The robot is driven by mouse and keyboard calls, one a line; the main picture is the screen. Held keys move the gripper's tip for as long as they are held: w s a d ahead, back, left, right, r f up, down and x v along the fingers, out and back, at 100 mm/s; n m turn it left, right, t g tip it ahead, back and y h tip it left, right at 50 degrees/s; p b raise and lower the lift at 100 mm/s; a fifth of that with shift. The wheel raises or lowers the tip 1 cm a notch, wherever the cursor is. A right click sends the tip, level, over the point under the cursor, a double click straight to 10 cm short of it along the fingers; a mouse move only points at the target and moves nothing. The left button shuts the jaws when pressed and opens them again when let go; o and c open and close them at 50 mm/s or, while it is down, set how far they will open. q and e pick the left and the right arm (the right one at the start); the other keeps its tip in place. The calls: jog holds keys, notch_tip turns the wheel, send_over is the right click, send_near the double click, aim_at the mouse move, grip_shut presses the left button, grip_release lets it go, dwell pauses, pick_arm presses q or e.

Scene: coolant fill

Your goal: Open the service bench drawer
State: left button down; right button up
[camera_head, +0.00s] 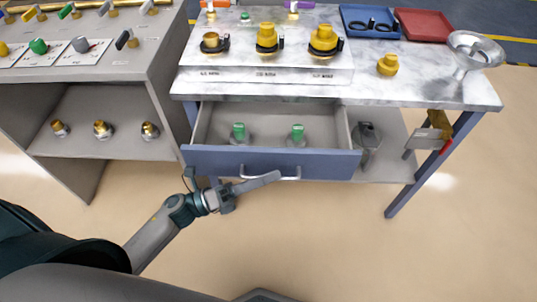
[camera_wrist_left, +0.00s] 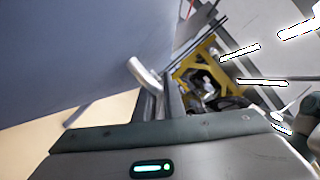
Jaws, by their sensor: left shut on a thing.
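The service bench drawer (camera_head: 265,162) has a blue-grey front and is pulled out, with its inside visible from above. Its curved silver handle (camera_head: 285,178) is on the front face. My left gripper (camera_head: 262,182) is at the handle, its fingers shut on it. In the left wrist view the handle (camera_wrist_left: 143,74) shows as a pale curved bar against the fingers (camera_wrist_left: 164,100), beside the blue drawer front (camera_wrist_left: 75,55). The exact contact is partly hidden. My right gripper is in neither view.
Two green-topped parts (camera_head: 239,131) (camera_head: 297,132) stand in the drawer. The marble benchtop (camera_head: 400,82) holds yellow caps (camera_head: 387,65), a blue tray (camera_head: 352,32), a red tray (camera_head: 440,37) and a metal funnel (camera_head: 475,52). A grey shelf unit (camera_head: 85,165) stands left. The floor in front is clear.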

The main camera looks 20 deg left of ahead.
pick_arm(q)
jog(key=shift+s+d, duration=0.2)
jog(key=shift+s, duration=0.5)
jog(key=shift+s+d, duration=0.2)
jog(key=shift+s, duration=0.5)
jog(key=shift+s+d, duration=0.2)
jog(key=shift+s, duration=0.5)
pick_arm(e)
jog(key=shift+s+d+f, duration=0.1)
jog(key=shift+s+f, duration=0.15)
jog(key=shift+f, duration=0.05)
pick_arm(q)
jog(key=c, duration=2.1)
grip_release()
jog(key=shift+a, duration=0.1)
